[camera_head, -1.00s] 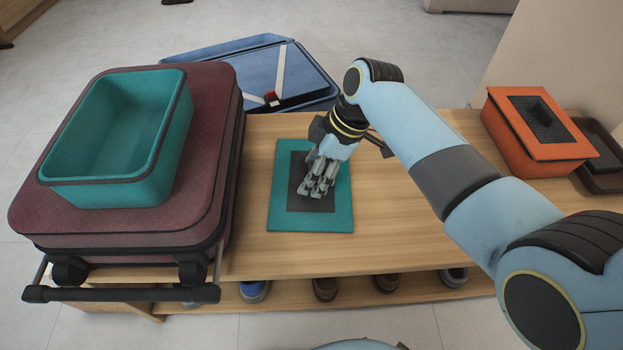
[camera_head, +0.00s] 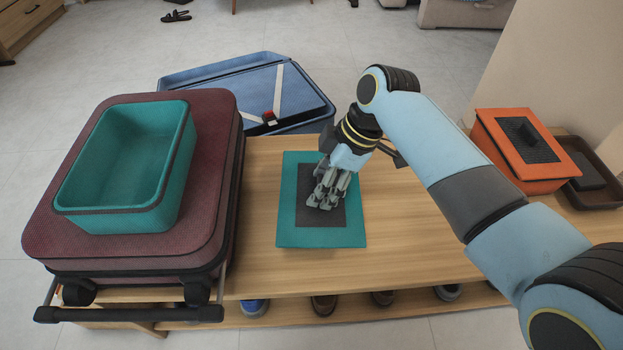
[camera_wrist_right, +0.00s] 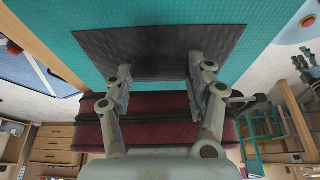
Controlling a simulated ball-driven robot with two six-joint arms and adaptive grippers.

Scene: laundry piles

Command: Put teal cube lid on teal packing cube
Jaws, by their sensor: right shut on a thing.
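The teal cube lid (camera_head: 295,231) is a flat teal panel with a dark centre patch, above the middle of the wooden bench. My right gripper (camera_head: 323,200) is over its centre. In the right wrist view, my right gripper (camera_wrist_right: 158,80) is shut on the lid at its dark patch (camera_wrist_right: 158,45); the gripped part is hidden. I cannot tell how high the lid is. The teal packing cube (camera_head: 130,219) is open and empty, upright on the maroon suitcase at the left. Grey finger-like parts (camera_wrist_right: 306,64) at the wrist view's right edge may be my left gripper; its jaws are unclear.
The maroon suitcase (camera_head: 225,140) stands on the bench's left end. An open blue suitcase (camera_head: 235,90) lies behind the bench. An orange box (camera_head: 500,155) and a brown tray (camera_head: 601,196) are at the right. Bare bench (camera_head: 415,235) lies right of the lid.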

